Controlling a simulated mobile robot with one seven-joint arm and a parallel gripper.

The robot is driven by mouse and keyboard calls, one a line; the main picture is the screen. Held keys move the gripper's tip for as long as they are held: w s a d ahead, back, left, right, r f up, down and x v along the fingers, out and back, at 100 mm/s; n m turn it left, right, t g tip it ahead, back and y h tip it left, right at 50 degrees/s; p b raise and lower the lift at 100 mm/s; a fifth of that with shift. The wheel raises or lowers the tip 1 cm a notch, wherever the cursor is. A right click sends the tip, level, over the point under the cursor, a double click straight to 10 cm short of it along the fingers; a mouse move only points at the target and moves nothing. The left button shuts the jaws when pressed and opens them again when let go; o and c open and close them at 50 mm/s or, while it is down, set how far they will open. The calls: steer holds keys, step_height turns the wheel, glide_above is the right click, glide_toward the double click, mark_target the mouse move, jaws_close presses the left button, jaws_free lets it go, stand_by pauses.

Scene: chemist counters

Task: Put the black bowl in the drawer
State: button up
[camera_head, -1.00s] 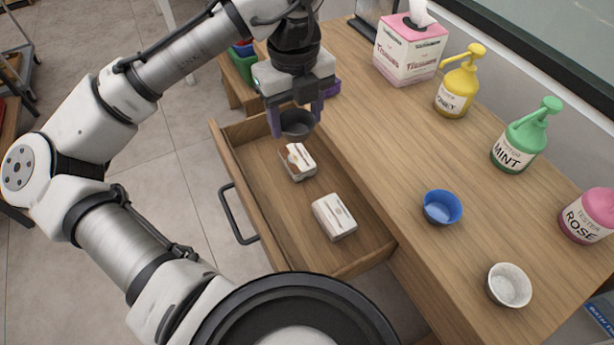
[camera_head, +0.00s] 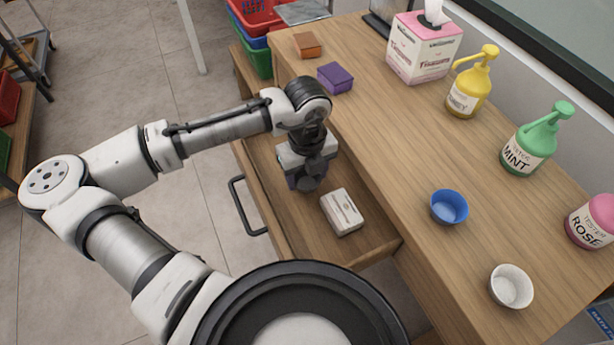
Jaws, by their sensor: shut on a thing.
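The open wooden drawer (camera_head: 302,224) sticks out from the counter, its dark handle on the left. My gripper (camera_head: 306,182) points down inside the drawer's far half, low between its walls. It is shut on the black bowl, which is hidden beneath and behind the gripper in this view. A white box (camera_head: 342,211) lies on the drawer floor nearer the camera, to the right of my gripper. The second, similar box seen earlier is hidden by my gripper and wrist.
The counter (camera_head: 420,140) holds a blue bowl (camera_head: 449,207), a white bowl (camera_head: 511,286), a purple box (camera_head: 335,78), an orange box (camera_head: 307,45), a tissue box (camera_head: 424,47) and several pump bottles. Coloured crates (camera_head: 254,15) stand at the back left.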

mark_target(307, 184)
steer(key=shift+f, duration=0.95)
steer(key=shift+f, duration=0.15)
steer(key=o, duration=1)
step_height(307, 184, up, 12)
steer(key=shift+r+b, duration=0.15)
steer(key=shift+b, duration=0.45)
